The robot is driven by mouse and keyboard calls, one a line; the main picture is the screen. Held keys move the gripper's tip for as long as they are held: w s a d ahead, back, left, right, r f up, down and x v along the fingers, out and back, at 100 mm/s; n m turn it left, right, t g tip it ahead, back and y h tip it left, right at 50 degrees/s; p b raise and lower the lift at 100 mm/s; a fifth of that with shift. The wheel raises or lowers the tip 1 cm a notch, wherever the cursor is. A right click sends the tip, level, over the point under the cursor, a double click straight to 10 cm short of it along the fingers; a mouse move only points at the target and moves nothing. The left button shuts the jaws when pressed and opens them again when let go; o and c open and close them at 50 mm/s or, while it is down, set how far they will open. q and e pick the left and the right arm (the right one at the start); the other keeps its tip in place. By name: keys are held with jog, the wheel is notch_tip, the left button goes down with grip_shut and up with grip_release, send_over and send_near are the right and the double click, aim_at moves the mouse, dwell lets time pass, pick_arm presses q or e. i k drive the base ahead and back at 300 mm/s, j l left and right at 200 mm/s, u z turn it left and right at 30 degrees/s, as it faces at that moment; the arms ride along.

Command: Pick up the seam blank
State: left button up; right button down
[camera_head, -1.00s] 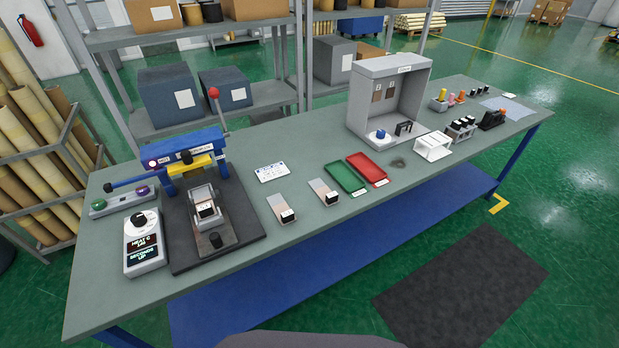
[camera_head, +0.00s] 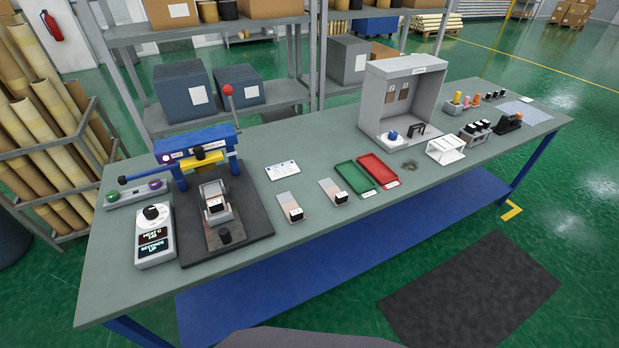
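Two small flat pale pieces, each with a black-and-white block at its front end, lie side by side on the workbench (camera_head: 330,235). The left piece (camera_head: 286,198) is nearer the press, and the right piece (camera_head: 329,186) is nearer the green tray. A similar white-and-black block (camera_head: 216,204) sits in the holder of the blue press (camera_head: 196,145). I cannot tell from the picture which of these is the seam blank. Neither of my grippers is in view.
A control box (camera_head: 153,235) stands left of the press. A green tray (camera_head: 355,178) and a red tray (camera_head: 379,170) lie right of the pale pieces. A grey open booth (camera_head: 399,95) stands behind. The bench's front strip is clear.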

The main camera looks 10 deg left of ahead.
aim_at(215, 204)
jog(key=k+j, duration=0.35)
jog(key=j, duration=0.15)
jog(key=k+j+z, duration=0.1)
jog(key=k+j, duration=0.25)
jog(key=j, duration=0.2)
